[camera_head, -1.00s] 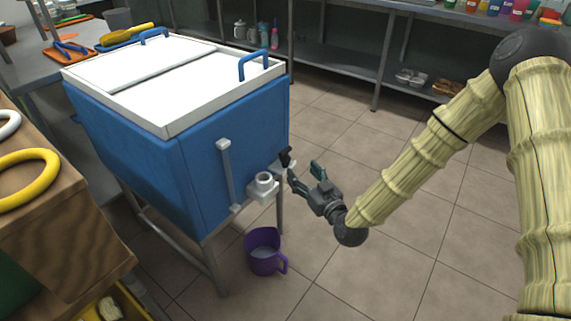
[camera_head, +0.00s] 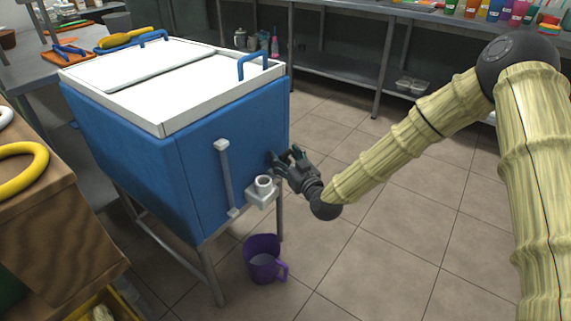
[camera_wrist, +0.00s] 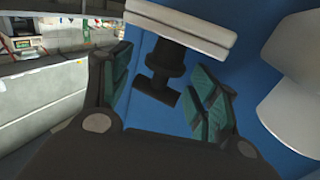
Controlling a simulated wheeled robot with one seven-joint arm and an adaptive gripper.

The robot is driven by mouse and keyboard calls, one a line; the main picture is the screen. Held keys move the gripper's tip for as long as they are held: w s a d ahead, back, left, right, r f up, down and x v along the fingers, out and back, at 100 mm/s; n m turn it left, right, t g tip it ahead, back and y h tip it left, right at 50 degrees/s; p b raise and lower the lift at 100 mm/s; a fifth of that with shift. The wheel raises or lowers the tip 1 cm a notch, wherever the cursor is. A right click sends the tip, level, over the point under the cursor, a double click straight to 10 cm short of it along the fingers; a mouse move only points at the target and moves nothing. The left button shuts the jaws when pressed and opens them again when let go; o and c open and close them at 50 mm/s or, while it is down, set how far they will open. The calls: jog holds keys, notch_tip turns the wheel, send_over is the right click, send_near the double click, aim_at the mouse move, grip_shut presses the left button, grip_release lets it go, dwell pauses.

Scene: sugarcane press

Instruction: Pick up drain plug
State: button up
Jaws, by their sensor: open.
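The drain plug (camera_wrist: 162,72) is a black T-shaped piece against a pale grey fitting (camera_wrist: 185,30) on the blue tank in the wrist view. In the head view it is hidden behind my gripper (camera_head: 286,157). My gripper (camera_wrist: 167,88) is open. Its two teal-padded fingers stand on either side of the plug, with gaps visible between pads and plug. The blue tank (camera_head: 240,130) has a white lid and stands on metal legs.
A white drain spout (camera_head: 263,188) juts from the tank just left of my gripper; a white cylinder (camera_wrist: 295,110) shows at right in the wrist view. A purple jug (camera_head: 262,262) stands on the floor below. The tiled floor at right is clear.

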jog(key=shift+w, duration=0.15)
jog(key=c, duration=0.7)
jog(key=shift+r, duration=0.1)
jog(key=shift+c, duration=0.3)
